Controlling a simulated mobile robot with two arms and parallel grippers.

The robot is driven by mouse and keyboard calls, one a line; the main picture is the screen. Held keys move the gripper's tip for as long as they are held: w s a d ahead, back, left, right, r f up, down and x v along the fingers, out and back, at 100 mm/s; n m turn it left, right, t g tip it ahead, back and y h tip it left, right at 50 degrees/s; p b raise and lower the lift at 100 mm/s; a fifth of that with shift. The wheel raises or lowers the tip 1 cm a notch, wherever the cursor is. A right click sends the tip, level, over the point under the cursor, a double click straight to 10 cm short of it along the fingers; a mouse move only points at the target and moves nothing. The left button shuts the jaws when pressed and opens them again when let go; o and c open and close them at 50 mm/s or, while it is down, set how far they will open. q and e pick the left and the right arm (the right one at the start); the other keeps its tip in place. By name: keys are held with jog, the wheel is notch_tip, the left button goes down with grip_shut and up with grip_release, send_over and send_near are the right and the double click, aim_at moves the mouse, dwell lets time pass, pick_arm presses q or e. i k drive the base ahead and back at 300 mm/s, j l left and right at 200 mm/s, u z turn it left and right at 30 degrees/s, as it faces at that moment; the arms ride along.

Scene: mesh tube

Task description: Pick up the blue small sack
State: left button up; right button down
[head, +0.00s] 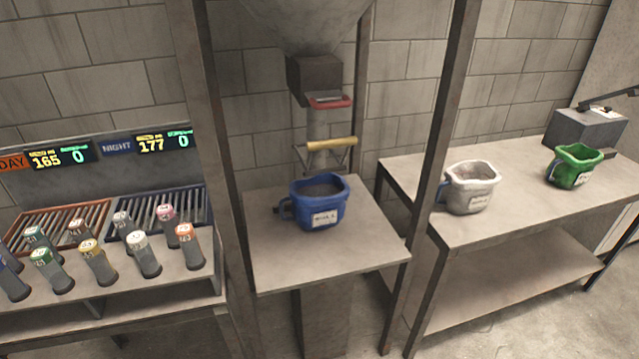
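The blue small sack (318,206) stands upright and open-topped on a small table under a hopper, in the middle of the head view. It has a white label on its front and a handle loop on its left side. Its inside looks dark; I cannot tell what fills it. Neither of my grippers is in view.
The hopper's spout (316,75) and a yellow-handled lever (331,144) hang above the sack. Metal posts flank its table (350,255). A white sack (469,188) and a green sack (574,166) stand on the right table. Several capped tubes (95,262) stand at left.

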aim_at(318, 202)
jog(key=i+l+u, duration=0.15)
jog(key=l, duration=0.2)
jog(key=i+l+u, duration=0.35)
jog(key=l, duration=0.4)
jog(key=i+l+u, duration=0.15)
jog(key=l, duration=0.3)
